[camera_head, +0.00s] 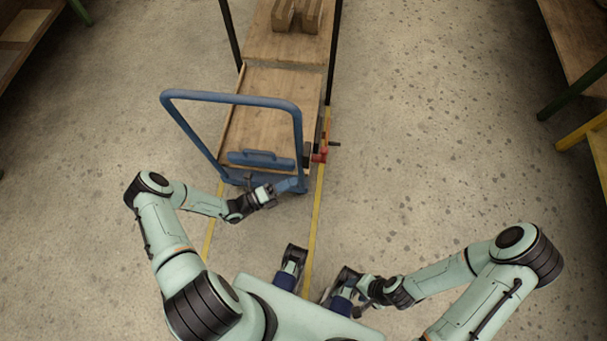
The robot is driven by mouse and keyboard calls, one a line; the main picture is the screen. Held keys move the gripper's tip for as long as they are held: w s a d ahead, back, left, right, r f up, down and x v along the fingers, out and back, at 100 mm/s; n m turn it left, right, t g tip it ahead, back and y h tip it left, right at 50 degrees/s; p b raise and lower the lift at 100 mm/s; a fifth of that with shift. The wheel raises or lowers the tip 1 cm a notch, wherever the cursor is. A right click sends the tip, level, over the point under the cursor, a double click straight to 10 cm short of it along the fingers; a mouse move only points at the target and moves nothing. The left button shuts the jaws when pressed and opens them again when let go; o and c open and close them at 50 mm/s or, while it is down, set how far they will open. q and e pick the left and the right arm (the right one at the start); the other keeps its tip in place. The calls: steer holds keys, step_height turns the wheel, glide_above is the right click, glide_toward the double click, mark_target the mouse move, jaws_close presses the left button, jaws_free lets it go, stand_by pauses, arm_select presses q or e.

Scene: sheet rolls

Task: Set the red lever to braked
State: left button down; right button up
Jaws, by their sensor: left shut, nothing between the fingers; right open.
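The red lever (319,156) is a small red part with a dark stub pointing right. It sits at the near right corner of a cart (237,142) with a wooden deck and a blue push handle (230,98). I cannot tell the lever's setting at this size. My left gripper (271,192) is shut and empty by the near end of the cart, left of and nearer than the lever, apart from it. I cannot tell whether it touches the blue frame. My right gripper (337,291) is open and empty, low in the view near my body, well away from the lever.
Yellow lines (314,222) run along the concrete floor on both sides of the cart. A wooden surface with blocks (297,14) and dark posts stands beyond it. Benches (578,45) stand at the right and upper left edges. The floor right of the lever is clear.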

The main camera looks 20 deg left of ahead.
arm_select(q)
steer(key=shift+v, duration=1.1)
steer(key=shift+s+r, duration=0.1)
steer(key=s+d+m+g+p, duration=0.4)
steer(key=s+d+m+g, duration=1.05)
steer(key=m, duration=0.25)
steer(key=s+a+m+g+y+p, duration=0.35)
steer(key=s+m+y, duration=0.35)
steer(key=m, duration=0.7)
steer(key=w+r+m+y, duration=0.1)
steer(key=m, duration=0.1)
steer(key=w+a+m+t, duration=0.1)
steer(key=m, duration=0.2)
steer(key=w+a+r+m+t+y+p, duration=0.1)
steer(key=m, duration=0.2)
steer(key=shift+w+r+y, duration=0.3)
steer(key=shift+w, duration=0.1)
